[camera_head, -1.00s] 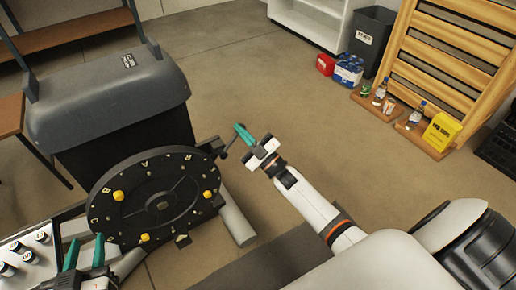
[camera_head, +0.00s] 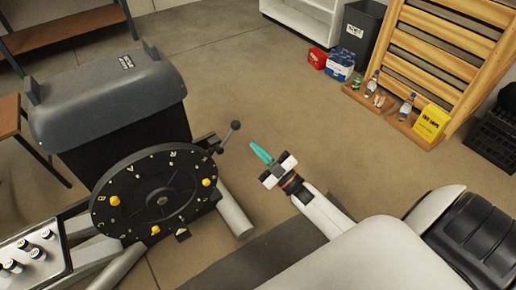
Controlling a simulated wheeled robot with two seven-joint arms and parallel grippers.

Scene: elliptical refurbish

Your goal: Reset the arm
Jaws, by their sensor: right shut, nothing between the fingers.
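My right gripper (camera_head: 261,152), with teal fingertips, is shut and empty. It is held in the air over the bare floor, right of a black round dial plate (camera_head: 158,198) with yellow knobs. A small black lever (camera_head: 229,136) at the plate's upper right is a short way left of the fingertips, apart from them. My left gripper is out of the picture.
A dark grey machine housing (camera_head: 110,95) stands behind the dial plate. A tray of bottles (camera_head: 35,255) is at the lower left. A wooden slatted rack (camera_head: 440,50), a grey bin (camera_head: 361,32) and a yellow box (camera_head: 431,122) stand at the upper right. The middle floor is clear.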

